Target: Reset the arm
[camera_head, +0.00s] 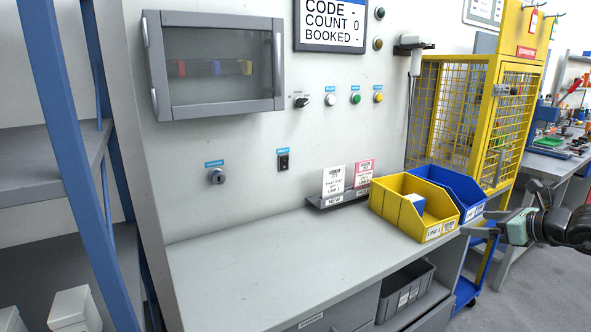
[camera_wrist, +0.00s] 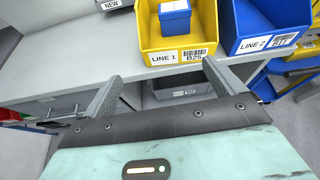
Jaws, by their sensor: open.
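My gripper (camera_head: 490,227) is at the right of the head view, just in front of and to the right of the bins at the counter's end. Its two grey fingers are spread apart and empty. In the wrist view my gripper (camera_wrist: 158,92) points toward the yellow LINE 1 bin (camera_wrist: 192,47), with the fingers short of it. My arm comes in from the right edge of the head view.
The yellow bin (camera_head: 431,233) holds a blue-and-white box (camera_head: 415,203); a blue LINE 2 bin (camera_head: 470,212) stands beside it. A card holder (camera_head: 322,202) stands on the counter (camera_head: 270,257). A yellow cage (camera_head: 446,107) is behind. The counter's left part is clear.

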